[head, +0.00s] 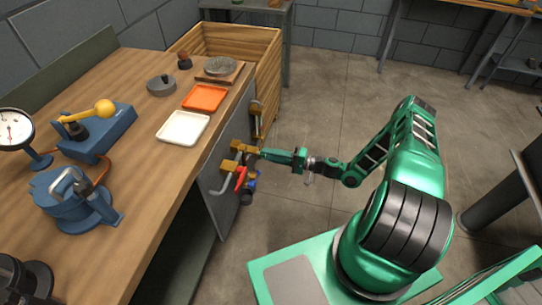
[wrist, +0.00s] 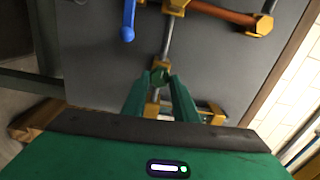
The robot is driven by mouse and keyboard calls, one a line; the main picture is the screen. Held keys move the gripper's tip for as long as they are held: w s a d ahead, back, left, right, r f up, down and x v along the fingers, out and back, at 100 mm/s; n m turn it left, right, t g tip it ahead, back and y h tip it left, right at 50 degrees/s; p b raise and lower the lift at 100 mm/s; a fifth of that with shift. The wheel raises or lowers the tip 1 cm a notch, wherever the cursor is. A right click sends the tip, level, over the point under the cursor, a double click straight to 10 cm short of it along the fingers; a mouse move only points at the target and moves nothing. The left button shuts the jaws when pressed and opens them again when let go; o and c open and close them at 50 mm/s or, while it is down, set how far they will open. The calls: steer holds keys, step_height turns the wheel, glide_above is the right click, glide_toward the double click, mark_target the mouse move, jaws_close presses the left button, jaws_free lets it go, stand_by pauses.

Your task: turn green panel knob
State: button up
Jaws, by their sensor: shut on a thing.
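In the head view my gripper (head: 264,153) reaches left from my arm to the panel (head: 215,182) on the bench's side; the knob cannot be made out there. Brass fittings (head: 238,147) stand out from the panel near my gripper.
A blue lever (wrist: 128,22) and an orange-red handle (wrist: 225,13) are on the panel close by. The bench (head: 150,215) carries a white tray (head: 183,128), an orange tray (head: 205,97) and a blue vise (head: 75,200). A wooden crate (head: 268,50) stands behind.

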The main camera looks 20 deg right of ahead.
steer(key=shift+s+a+f+n, duration=0.1)
steer(key=shift+n, duration=0.55)
steer(key=shift+s+a+f+n, duration=0.1)
steer(key=shift+n, duration=0.55)
steer(key=o, duration=0.9)
steer(key=shift+o, duration=0.8)
steer(key=shift+w+d+r, duration=0.1)
steer(key=shift+d, duration=0.05)
steer(key=v, duration=1)
steer(key=shift+d, duration=0.3)
